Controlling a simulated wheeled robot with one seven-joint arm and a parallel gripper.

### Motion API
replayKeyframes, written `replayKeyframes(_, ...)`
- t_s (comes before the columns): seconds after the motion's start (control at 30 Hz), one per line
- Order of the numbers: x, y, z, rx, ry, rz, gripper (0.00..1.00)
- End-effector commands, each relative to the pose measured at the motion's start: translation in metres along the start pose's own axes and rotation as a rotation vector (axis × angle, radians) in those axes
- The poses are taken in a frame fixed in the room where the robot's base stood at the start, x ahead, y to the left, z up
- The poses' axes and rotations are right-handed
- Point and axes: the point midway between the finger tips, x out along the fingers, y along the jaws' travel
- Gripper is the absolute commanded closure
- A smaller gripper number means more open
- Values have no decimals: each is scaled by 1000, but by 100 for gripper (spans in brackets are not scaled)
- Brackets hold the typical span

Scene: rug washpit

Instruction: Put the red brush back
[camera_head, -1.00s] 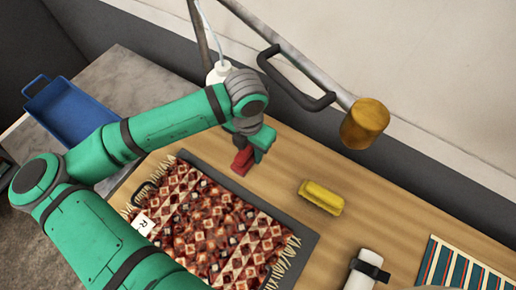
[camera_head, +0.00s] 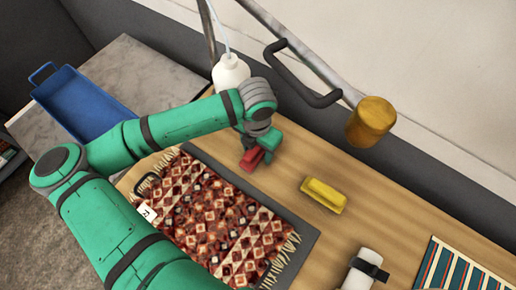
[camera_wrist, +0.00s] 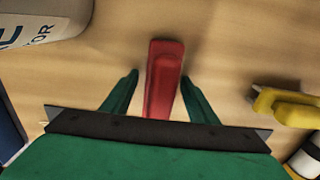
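The red brush (camera_head: 252,158) is on the wooden table just beyond the rug's upper edge. It also shows in the wrist view (camera_wrist: 163,80), lying lengthwise between my fingers. My gripper (camera_head: 262,147) is over the brush. In the wrist view its two green fingers (camera_wrist: 161,82) stand apart, one on each side of the brush, with a visible gap to each side. The gripper is open. In the head view, the fingers and wrist partly hide the brush.
A yellow brush (camera_head: 324,195) lies to the right on the table. A patterned rug (camera_head: 225,225) lies on a dark mat. A white bottle (camera_head: 230,73) stands behind my wrist. A blue tray (camera_head: 85,105) sits at left.

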Motion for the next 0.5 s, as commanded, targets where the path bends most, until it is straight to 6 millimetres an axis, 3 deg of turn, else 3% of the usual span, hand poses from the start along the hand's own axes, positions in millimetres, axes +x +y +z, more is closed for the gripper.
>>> replayKeyframes(0.3, -2, 0, 0, 0, -1, 1, 47)
replayKeyframes(0.5, -26, 0, 1, 3, -2, 2, 47)
